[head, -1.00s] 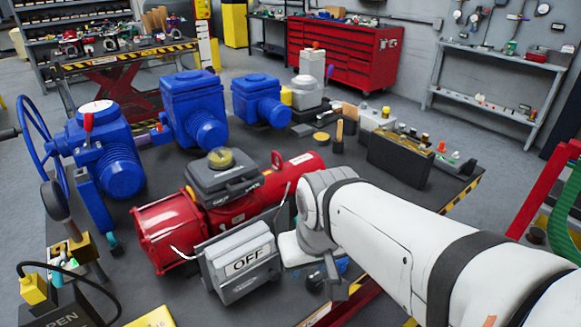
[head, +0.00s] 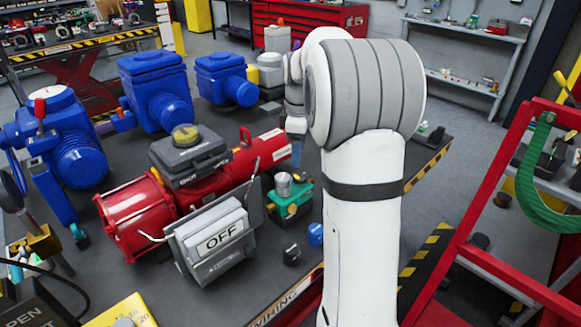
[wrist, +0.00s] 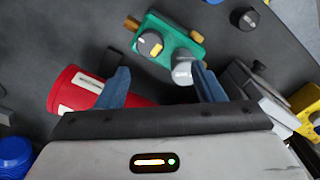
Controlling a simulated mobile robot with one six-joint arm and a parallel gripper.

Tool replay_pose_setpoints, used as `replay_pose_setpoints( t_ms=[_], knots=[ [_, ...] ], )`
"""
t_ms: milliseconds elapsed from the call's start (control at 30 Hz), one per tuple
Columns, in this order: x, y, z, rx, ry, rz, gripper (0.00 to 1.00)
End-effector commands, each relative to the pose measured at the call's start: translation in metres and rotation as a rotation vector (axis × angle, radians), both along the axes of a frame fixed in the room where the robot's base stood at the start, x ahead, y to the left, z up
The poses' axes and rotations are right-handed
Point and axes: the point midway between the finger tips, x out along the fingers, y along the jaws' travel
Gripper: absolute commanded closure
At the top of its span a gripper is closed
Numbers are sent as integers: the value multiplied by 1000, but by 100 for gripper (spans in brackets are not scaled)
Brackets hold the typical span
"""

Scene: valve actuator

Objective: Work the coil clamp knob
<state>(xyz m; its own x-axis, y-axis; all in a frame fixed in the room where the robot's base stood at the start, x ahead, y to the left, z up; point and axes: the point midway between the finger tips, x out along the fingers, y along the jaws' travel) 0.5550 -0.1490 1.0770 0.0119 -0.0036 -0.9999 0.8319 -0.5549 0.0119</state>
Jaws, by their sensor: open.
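A green valve block (head: 301,196) with a silver cylinder (head: 284,184) on top stands beside the red actuator. In the wrist view the green block (wrist: 163,30) carries a round black knob with a grey face (wrist: 151,43), and the silver cylinder (wrist: 183,72) stands beside it. I cannot tell for certain which part is the coil clamp knob. My gripper (wrist: 161,70) is open and empty, its blue fingers spread. The right finger overlaps the view close to the silver cylinder; contact cannot be told. In the head view my arm hides most of the gripper.
The red actuator (head: 125,219) with its grey OFF box (head: 213,245) lies left of the block. A loose black knob (head: 291,254) and a blue knob (head: 315,234) sit in front. Blue actuators (head: 152,90) stand behind.

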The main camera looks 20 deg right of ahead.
Motion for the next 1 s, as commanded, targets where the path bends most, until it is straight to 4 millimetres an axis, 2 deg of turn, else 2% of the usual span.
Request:
replay_pose_setpoints(
  t_ms=[100,267,500,667,1000],
  knots=[
    [10,-11,-8,3,11,49,38],
    [12,-14,-22,5,17,67,38],
    [12,-13,-60,5,18,65,38],
    [12,-13,-79,5,16,65,38],
    [12,-13,-86,4,13,64,38]
  ],
)
